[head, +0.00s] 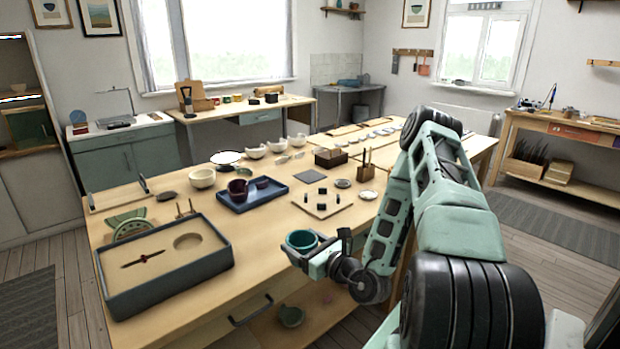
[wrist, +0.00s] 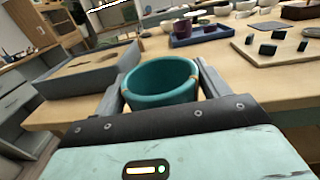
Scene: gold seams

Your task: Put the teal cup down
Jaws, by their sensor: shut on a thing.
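The teal cup (head: 301,240) is held by my gripper (head: 305,250) at the front edge of the wooden table (head: 270,256) in the head view. In the wrist view the cup (wrist: 160,82) sits upright between the two fingers of my gripper (wrist: 160,88). The fingers are shut on its sides, and small gold marks show on its rim. Its base is hidden in both views, so I cannot tell whether it touches anything.
A dark-rimmed tray with sand-coloured filling (head: 222,262) stands at the table's left. A blue tray (head: 226,203) holds a purple cup (head: 238,190). A light board (head: 338,208) with small black blocks lies behind the gripper. Bare tabletop lies between the sand tray and the board.

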